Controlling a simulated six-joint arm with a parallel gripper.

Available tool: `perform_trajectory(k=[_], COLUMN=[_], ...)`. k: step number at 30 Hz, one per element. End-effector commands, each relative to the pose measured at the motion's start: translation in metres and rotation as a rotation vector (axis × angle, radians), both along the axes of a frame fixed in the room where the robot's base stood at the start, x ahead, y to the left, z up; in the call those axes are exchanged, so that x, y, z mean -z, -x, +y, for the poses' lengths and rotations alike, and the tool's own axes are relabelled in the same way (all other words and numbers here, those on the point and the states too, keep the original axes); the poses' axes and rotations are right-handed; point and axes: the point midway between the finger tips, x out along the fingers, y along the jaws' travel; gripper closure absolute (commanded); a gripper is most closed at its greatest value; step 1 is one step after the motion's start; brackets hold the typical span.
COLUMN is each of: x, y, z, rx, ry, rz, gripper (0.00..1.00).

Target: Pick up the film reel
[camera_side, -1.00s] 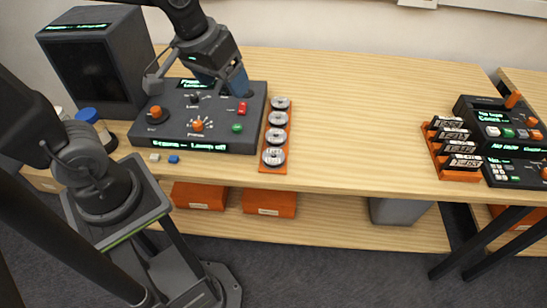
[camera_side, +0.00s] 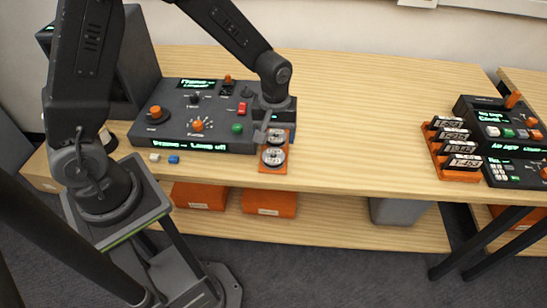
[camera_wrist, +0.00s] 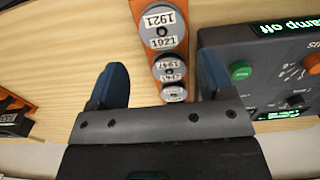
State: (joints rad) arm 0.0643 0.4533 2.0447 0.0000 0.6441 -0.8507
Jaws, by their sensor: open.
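Silver film reels with white labels lie in a row on a narrow orange rack (camera_side: 265,168) on the table. In the side view the nearest reel (camera_side: 273,157) and the one behind it (camera_side: 274,137) show; my arm hides the back of the row. My gripper (camera_side: 276,130) is over the rack, pointing down. In the wrist view my open gripper (camera_wrist: 160,82) has its blue fingers on either side of the row, with nothing held. A reel labelled 1921 (camera_wrist: 170,28) lies ahead of the fingers, and a 1947 reel (camera_wrist: 160,73) shows between them. Whether the fingers touch anything cannot be told.
A dark control console (camera_side: 190,133) with knobs and buttons stands close left of the rack. A monitor (camera_side: 140,60) is behind my arm. An orange rack of upright labelled cases (camera_side: 460,176) and a device (camera_side: 495,115) stand far right. The table between is clear.

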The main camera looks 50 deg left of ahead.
Motion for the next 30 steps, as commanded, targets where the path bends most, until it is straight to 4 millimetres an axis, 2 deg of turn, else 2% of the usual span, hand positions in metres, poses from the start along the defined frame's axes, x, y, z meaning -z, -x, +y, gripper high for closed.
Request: perform_trajectory(k=[3, 11, 19, 29, 30], x=[0.019, 0.037, 0.074, 0.08, 0.08], y=[0.0, -0.001, -0.005, -0.005, -0.005], z=[0.0, 0.003, 0.009, 0.009, 0.009], rx=[0.0, 0.0, 0.001, 0.001, 0.001], ry=[-0.001, 0.0, -0.001, 0.0, 0.0], rz=[0.004, 0.003, 0.002, -0.001, -0.001], gripper=[0.26, 0.26, 0.26, 0.26, 0.29])
